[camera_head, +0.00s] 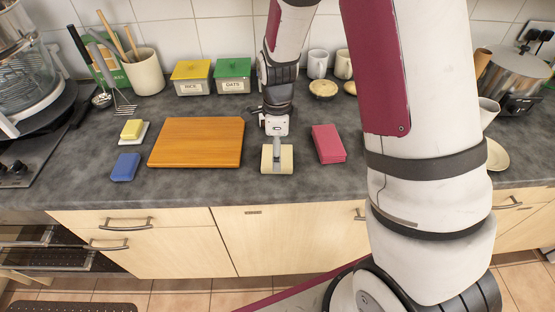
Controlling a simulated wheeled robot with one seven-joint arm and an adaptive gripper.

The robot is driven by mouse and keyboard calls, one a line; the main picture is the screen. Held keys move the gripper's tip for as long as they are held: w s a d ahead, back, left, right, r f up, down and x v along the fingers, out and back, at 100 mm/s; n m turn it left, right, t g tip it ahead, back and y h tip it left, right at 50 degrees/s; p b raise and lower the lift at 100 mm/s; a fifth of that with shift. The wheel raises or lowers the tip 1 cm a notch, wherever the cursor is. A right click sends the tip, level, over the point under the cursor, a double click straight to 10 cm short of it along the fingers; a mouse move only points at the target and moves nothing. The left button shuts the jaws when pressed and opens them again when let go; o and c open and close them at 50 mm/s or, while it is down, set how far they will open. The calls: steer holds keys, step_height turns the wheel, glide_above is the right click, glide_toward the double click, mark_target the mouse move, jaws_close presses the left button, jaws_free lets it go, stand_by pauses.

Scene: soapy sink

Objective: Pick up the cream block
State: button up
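The cream block (287,160) is at the front edge of the dark countertop, between the wooden cutting board and the pink-red block. My gripper (272,167) reaches down from above, and its grey finger parts overlap the middle of the block in the head view. The fingers hide part of the block's top and front. Only this one view is given, and I cannot tell whether the fingers touch the block or how far apart they are. I see no clear gap between the block and the counter.
The wooden cutting board (197,142) lies close on the left and the pink-red block (328,144) on the right. A blue block (125,167) and butter on a white dish (132,130) are further left. Yellow-lidded (191,78) and green-lidded (232,76) boxes stand behind.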

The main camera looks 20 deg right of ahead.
steer(key=shift+f, duration=1.25)
steer(key=shift+c, duration=0.5)
steer(key=c, duration=1.3)
steer(key=shift+w+r, duration=0.1)
